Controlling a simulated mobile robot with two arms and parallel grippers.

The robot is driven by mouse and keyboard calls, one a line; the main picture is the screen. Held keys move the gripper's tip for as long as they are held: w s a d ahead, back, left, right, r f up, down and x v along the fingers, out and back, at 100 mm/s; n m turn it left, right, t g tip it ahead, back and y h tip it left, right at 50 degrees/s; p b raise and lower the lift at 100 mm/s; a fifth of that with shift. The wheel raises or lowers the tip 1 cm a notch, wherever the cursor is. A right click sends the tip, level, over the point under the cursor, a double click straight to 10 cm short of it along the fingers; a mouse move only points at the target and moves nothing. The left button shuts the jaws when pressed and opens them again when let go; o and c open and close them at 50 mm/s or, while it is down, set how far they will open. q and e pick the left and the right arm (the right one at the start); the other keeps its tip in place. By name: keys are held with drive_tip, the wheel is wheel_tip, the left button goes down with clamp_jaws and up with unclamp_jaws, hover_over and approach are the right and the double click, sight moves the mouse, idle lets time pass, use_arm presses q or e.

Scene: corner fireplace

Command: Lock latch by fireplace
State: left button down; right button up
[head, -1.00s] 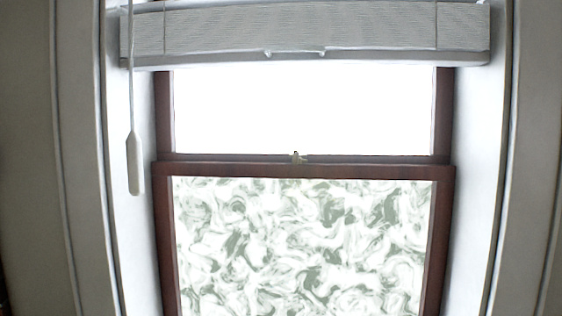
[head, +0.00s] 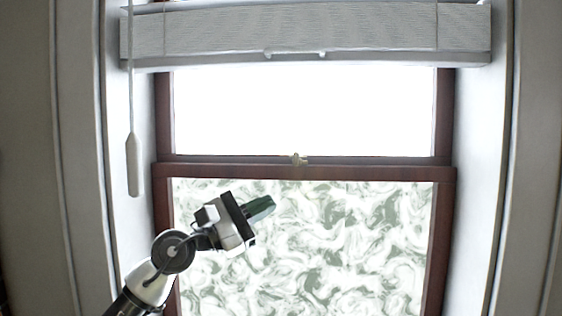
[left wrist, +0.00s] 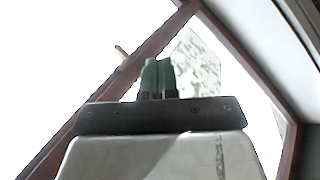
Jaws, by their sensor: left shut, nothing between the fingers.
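The latch (head: 299,159) is a small brass-coloured piece on top of the dark red-brown meeting rail (head: 370,172) at the middle of the window. It also shows in the left wrist view (left wrist: 121,53), standing out from the rail, up and left of the fingers. My left gripper (head: 262,208) is below and left of the latch, in front of the patterned lower pane, apart from the latch. Its green fingers are together and empty; they also show in the left wrist view (left wrist: 158,77). My right gripper is not in view.
A pale blind (head: 300,32) is gathered across the window top. Its cord with a white pull (head: 134,165) hangs at the left. White window reveals (head: 480,170) stand on both sides. The space in front of the panes right of my gripper is clear.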

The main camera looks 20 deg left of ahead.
use_arm(q)
drive_tip(key=w+a+r+m+y, duration=0.1)
drive_tip(key=a+r+m+y, duration=0.4)
drive_tip(key=a+r+y, duration=0.2)
drive_tip(key=shift+w+a+t, duration=0.15)
drive_tip(key=shift+a+t, duration=0.15)
drive_tip(key=shift+a, duration=0.95)
drive_tip(key=shift+w+d+r, duration=0.1)
drive_tip(key=shift+r, duration=0.05)
drive_tip(key=s+d+p+x, duration=0.1)
drive_tip(key=d+p+x, duration=0.1)
drive_tip(key=p+x, duration=0.5)
drive_tip(key=x, duration=0.5)
drive_tip(key=shift+d, duration=0.4)
drive_tip(key=shift+a, duration=0.15)
